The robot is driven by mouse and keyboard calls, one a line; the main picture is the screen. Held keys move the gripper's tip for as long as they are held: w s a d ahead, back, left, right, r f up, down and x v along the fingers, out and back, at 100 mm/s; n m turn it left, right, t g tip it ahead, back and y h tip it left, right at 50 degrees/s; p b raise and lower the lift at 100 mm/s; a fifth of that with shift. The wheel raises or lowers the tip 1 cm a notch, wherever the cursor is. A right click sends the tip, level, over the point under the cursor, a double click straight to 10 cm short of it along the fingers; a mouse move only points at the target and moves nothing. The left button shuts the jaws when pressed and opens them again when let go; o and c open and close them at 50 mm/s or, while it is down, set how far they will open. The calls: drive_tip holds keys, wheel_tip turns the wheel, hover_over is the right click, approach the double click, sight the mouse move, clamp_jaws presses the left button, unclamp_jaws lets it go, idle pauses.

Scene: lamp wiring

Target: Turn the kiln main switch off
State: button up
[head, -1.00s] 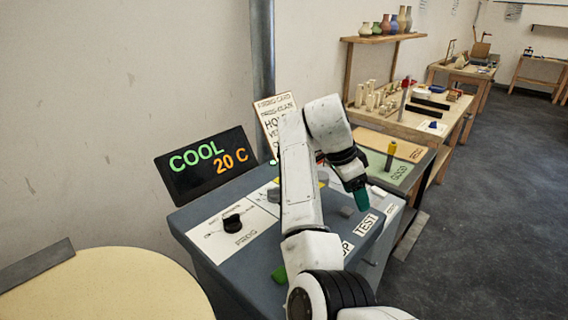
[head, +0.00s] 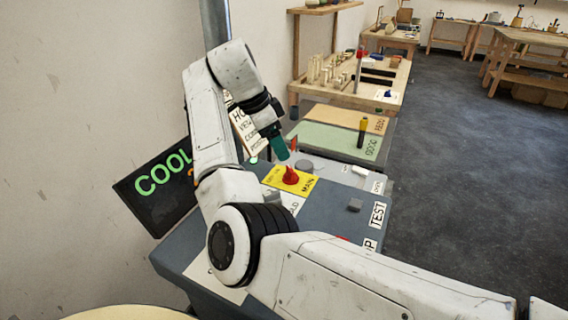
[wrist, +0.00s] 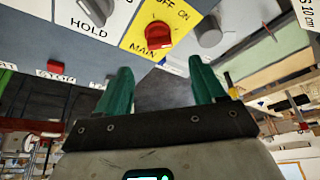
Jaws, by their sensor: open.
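The kiln main switch is a red knob (head: 290,176) on a yellow plate (head: 303,187) marked MAIN, on top of the blue-grey control desk (head: 335,215). In the wrist view the knob (wrist: 157,33) lies beyond and between my fingertips, with OFF and ON printed on the plate; I cannot tell which one it points to. My gripper (head: 282,152) has teal fingers that are apart and empty, just above and behind the knob in the head view. In the wrist view the gripper (wrist: 160,82) shows a clear gap between its fingers.
A HOLD knob (wrist: 97,10) and a grey round knob (wrist: 208,32) flank the switch. A black display (head: 158,190) reading COOL stands behind, partly hidden by my arm. A bench (head: 340,140) holds a yellow-and-black tool (head: 362,132). Open floor lies to the right.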

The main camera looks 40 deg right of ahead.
sight(290, 169)
drive_tip(key=x, duration=0.8)
drive_tip(key=shift+f+p, duration=0.25)
drive_tip(key=shift+p, duration=0.1)
drive_tip(key=shift+c, duration=0.3)
drive_tip(key=c, duration=1)
